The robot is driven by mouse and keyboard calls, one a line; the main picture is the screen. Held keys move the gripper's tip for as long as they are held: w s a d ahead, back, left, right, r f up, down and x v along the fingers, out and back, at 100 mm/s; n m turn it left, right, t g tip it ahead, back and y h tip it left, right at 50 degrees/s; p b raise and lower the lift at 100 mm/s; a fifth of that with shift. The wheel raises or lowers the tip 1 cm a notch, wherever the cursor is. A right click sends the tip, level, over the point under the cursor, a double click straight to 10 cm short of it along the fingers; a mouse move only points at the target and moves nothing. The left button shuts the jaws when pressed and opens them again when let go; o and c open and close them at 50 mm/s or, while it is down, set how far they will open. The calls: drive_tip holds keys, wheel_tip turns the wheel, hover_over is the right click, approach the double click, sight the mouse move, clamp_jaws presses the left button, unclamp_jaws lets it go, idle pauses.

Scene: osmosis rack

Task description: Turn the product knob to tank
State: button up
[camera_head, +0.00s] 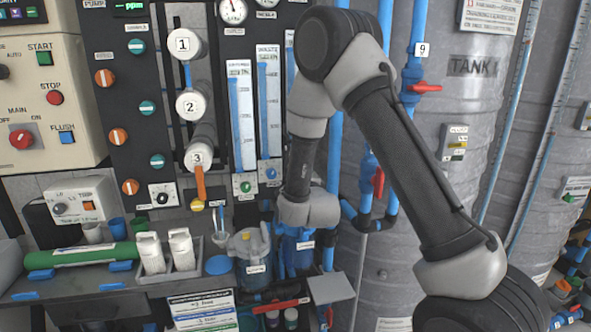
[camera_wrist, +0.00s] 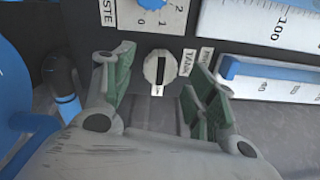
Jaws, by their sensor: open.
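A small round pale knob (camera_wrist: 160,66) with a dark slot sits on the dark panel in the wrist view. Its slot runs roughly up and down in the picture, with a small mark at its lower end. A white label reading TANK (camera_wrist: 187,63) is to its right. My gripper (camera_wrist: 161,76) is open, with one green-padded finger on each side of the knob and a visible gap on both sides.
A blue and white dial (camera_wrist: 158,14) is just above the knob. Flowmeter tubes (camera_head: 242,115) stand left of my arm, and numbered white filter housings (camera_head: 190,105) are farther left. A clear jug (camera_head: 250,255) and small bottles (camera_head: 183,250) are below. Grey tanks (camera_head: 470,110) stand at right.

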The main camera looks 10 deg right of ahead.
drive_tip(key=shift+w, duration=1.55)
drive_tip(key=c, duration=1)
drive_tip(key=shift+c, duration=0.2)
